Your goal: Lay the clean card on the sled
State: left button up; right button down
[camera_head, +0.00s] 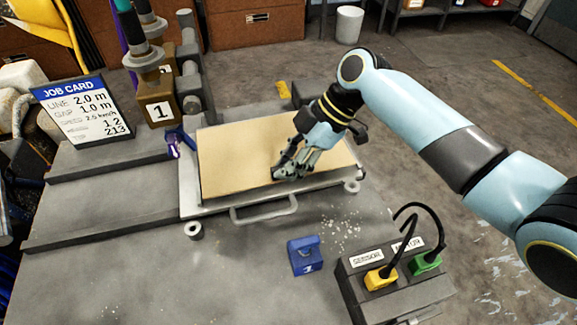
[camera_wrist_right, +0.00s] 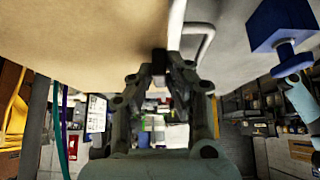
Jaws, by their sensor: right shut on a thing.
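The plain tan card (camera_head: 235,165) shows no marks and lies over the grey metal sled (camera_head: 190,205), within its rim in the head view. I cannot tell whether a small gap stays between them. My right gripper (camera_head: 285,174) is at the card's front right part, shut on it. In the right wrist view the card (camera_wrist_right: 80,35) fills the top, and the closed fingers (camera_wrist_right: 158,68) meet a small dark piece at its surface. The sled's handle (camera_head: 264,213) sticks out at the front. My left gripper is not in view.
A blue block marked 1 (camera_head: 305,257) and a box with yellow and green plugs (camera_head: 395,280) stand in front. A job card sign (camera_head: 82,110) and a brown weight marked 1 (camera_head: 158,108) stand left and behind. The bench front left is clear.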

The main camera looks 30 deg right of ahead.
jog(key=shift+f, duration=0.85)
jog(key=c, duration=1.3)
grip_release()
pick_arm(q)
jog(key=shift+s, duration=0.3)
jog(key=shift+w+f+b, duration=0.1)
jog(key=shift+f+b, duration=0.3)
jog(key=shift+b, duration=0.05)
pick_arm(e)
jog(key=v, duration=1.2)
